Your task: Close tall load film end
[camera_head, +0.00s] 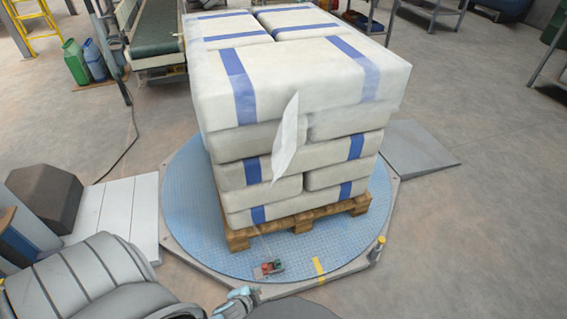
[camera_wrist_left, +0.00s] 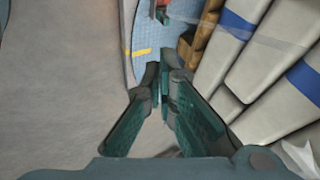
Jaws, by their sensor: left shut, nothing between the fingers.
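A tall load of white sacks with blue bands (camera_head: 300,85) stands in several layers on a wooden pallet (camera_head: 300,217). Clear film covers the upper part of the load. A loose, pale film end (camera_head: 286,140) hangs from the near side, sticking out from the sacks. A pale flap, probably this film end, shows at the lower right of the left wrist view (camera_wrist_left: 302,152). My left gripper (camera_head: 243,297) is low at the bottom edge, apart from the load. Its fingers are shut and empty in the left wrist view (camera_wrist_left: 164,72). My right gripper is out of view.
The pallet stands on a round blue turntable (camera_head: 190,215) with a ramp (camera_head: 418,148) at right. A small red and green item (camera_head: 268,268) lies near its front edge. A conveyor (camera_head: 155,30) stands behind left. Open floor (camera_head: 470,220) lies to the right.

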